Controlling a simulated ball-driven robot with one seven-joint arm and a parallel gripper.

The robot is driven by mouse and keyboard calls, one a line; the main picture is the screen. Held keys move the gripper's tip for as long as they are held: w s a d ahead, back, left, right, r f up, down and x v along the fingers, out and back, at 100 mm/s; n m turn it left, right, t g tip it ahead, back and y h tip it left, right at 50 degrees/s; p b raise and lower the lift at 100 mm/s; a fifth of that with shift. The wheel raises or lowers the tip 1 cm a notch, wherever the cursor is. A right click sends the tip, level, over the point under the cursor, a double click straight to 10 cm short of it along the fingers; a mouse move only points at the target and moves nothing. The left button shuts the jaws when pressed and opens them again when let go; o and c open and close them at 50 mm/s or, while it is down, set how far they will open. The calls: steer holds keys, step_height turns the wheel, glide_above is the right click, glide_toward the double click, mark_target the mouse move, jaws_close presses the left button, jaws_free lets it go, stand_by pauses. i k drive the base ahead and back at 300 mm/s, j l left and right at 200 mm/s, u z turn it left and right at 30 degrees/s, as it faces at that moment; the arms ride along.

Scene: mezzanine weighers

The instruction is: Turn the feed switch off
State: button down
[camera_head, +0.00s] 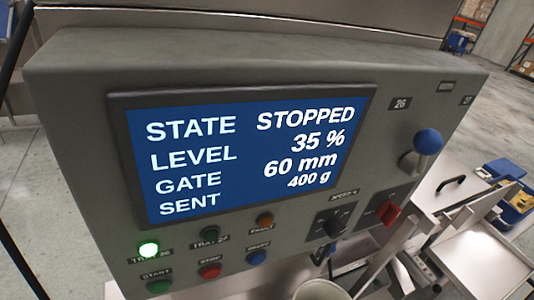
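A grey control panel (75,110) fills most of the view, tilted in the picture. No label that I can read says feed, so I cannot tell which control is the feed switch. A red switch (391,213) sits at the panel's lower right. A black knob (333,223) is left of it, under a small label that seems to read speed. A lever with a blue ball (428,142) is above the red switch, by a plate marked 26. The screen (240,150) reads STOPPED, LEVEL 35 %, GATE 60 mm, SENT 400 g. My gripper is not in view.
A lit green lamp (148,249) and two unlit lamps sit below the screen. A metal tray (488,258) and a blue bin (507,170) are at the right. Bare floor shows at the upper right.

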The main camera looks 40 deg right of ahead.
mark_target(388, 212)
steer(key=k+z, duration=0.1)
steer(key=z, duration=0.3)
steer(key=k+z, duration=0.1)
steer(key=z, duration=0.25)
steer(key=k+z, duration=0.1)
steer(key=z, duration=0.7)
steer(key=i+j+u, duration=0.15)
steer(key=j+u, duration=0.2)
